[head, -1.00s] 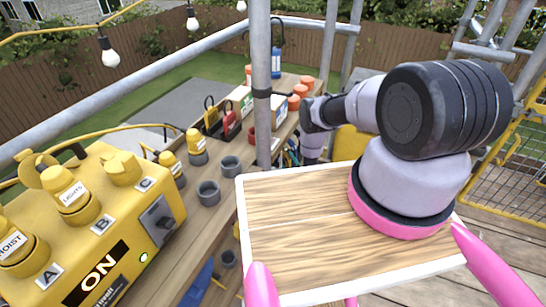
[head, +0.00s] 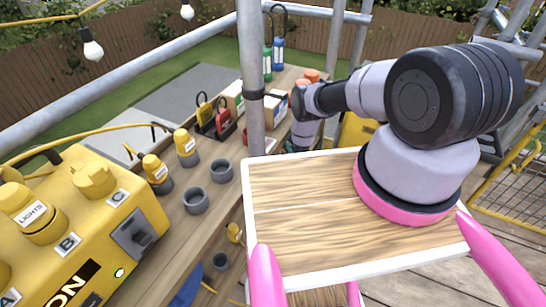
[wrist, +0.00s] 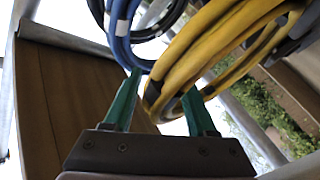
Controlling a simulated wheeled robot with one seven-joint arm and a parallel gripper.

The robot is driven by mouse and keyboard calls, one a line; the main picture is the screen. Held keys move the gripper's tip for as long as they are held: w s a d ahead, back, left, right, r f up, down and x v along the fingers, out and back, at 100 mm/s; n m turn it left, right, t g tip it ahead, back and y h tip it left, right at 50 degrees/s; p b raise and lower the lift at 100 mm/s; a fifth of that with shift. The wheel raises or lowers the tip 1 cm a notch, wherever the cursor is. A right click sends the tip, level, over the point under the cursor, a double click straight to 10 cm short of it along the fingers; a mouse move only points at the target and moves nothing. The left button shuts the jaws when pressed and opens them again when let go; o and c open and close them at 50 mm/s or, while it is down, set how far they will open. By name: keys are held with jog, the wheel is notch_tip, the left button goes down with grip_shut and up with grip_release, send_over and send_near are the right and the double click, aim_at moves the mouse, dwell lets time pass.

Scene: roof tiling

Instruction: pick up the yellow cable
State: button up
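A thick coil of yellow cable (wrist: 205,42) hangs in the upper middle of the wrist view, its loops running up to the right. My gripper (wrist: 162,84) has green fingers that stand apart, with the lower part of the yellow coil at and between the fingertips. I cannot tell whether the fingers touch it. A blue cable (wrist: 118,35) hangs just left of the coil, close to the left fingertip, with black cable behind. The head view shows my arm but neither my gripper nor this coil.
In the head view, a yellow power box (head: 75,215) stands at left on a wooden bench (head: 180,240) with grey cups and yellow plugs. A scaffold post (head: 252,80) rises mid-view. A wooden board (wrist: 75,105) fills the left of the wrist view.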

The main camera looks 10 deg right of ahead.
grip_shut()
dwell(1.2)
